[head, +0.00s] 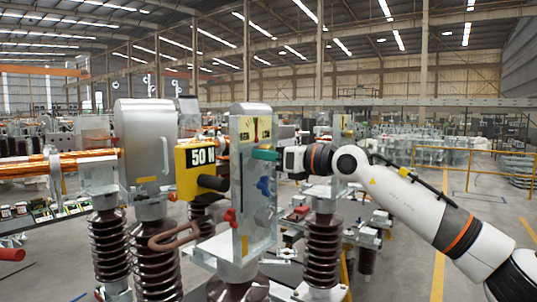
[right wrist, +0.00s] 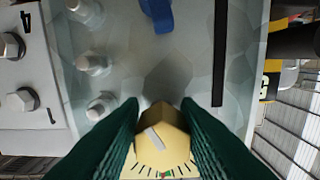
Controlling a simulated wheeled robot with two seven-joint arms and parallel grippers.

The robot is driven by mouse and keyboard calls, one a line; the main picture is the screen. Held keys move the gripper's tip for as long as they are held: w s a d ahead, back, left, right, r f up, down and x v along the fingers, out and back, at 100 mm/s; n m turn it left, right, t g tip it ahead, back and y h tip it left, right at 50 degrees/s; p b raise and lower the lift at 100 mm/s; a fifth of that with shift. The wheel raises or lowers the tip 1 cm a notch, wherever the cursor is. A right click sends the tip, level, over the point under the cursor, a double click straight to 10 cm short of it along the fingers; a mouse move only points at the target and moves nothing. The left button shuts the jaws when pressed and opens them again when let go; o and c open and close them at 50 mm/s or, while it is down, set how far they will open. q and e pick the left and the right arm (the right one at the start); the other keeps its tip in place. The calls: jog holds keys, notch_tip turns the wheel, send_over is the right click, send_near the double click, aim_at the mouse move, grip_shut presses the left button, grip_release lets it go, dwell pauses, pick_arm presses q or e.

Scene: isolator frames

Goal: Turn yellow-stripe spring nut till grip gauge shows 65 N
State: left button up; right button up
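The grip gauge (head: 203,157) is a yellow box left of the upright pale housing (head: 246,195); its display reads 50 N. My right gripper (head: 266,155) reaches the upper right of this housing from the right, its green fingers sideways. In the right wrist view, the two dark green fingers lie on either side of a yellow six-sided nut (right wrist: 165,125) with a pale stripe, with no clear gap. A dial with tick marks (right wrist: 160,166) shows below it, partly hidden by the fingers. My left gripper is not in view.
A blue lever (head: 264,186) and a red knob (head: 230,216) stick out of the housing below my gripper. Several bolts (right wrist: 95,64) stand near the nut. Brown ribbed insulators (head: 323,245) stand below. Open floor lies at the right.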

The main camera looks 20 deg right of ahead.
jog(key=c, duration=0.5)
jog(key=shift+s+f+m+b, duration=0.15)
jog(key=shift+m+b, duration=0.45)
jog(key=shift+b, duration=0.3)
jog(key=m+b, duration=0.3)
jog(key=b, duration=0.1)
jog(key=shift+a+m, duration=0.1)
jog(key=shift+m, duration=0.3)
jog(key=m+b, duration=0.2)
jog(key=shift+m, duration=0.3)
jog(key=shift+r+m+b, duration=0.3)
jog(key=shift+m+b, duration=0.25)
jog(key=shift+m, duration=0.05)
jog(key=o, duration=1)
jog(key=shift+c, duration=0.2)
